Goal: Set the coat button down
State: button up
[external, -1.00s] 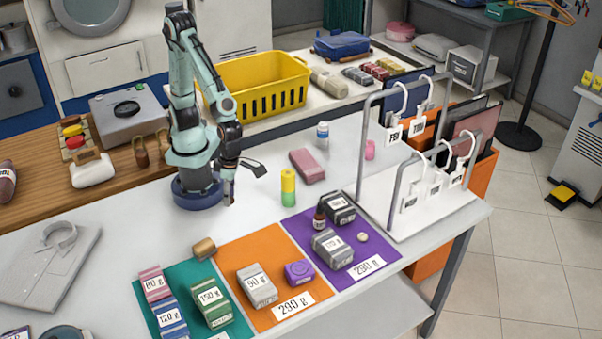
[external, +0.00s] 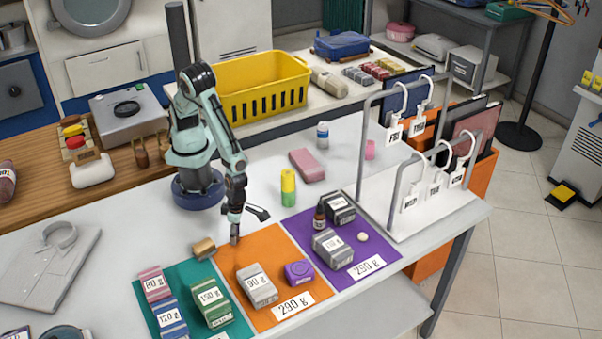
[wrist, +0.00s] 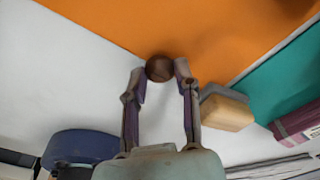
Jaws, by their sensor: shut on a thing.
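The coat button (wrist: 159,68) is a small, dark brown round thing held between my fingertips in the wrist view. My gripper (external: 235,241) is shut on it and points down at the back left part of the orange mat (external: 258,244). In the wrist view my gripper (wrist: 160,70) holds the button over the border between the orange mat and the white table. Whether the button touches the surface is not clear. In the external view the button is too small to make out.
A tan block (external: 203,248) lies just left of my gripper. A grey 90 g pack (external: 257,286) and a purple thing (external: 299,273) sit on the orange mat. The teal mat (external: 180,273) and purple mat (external: 376,262) flank it. The orange mat's back part is clear.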

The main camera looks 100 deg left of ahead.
jog(key=o, duration=0.7)
jog(key=shift+f, duration=0.1)
jog(key=shift+o, duration=0.2)
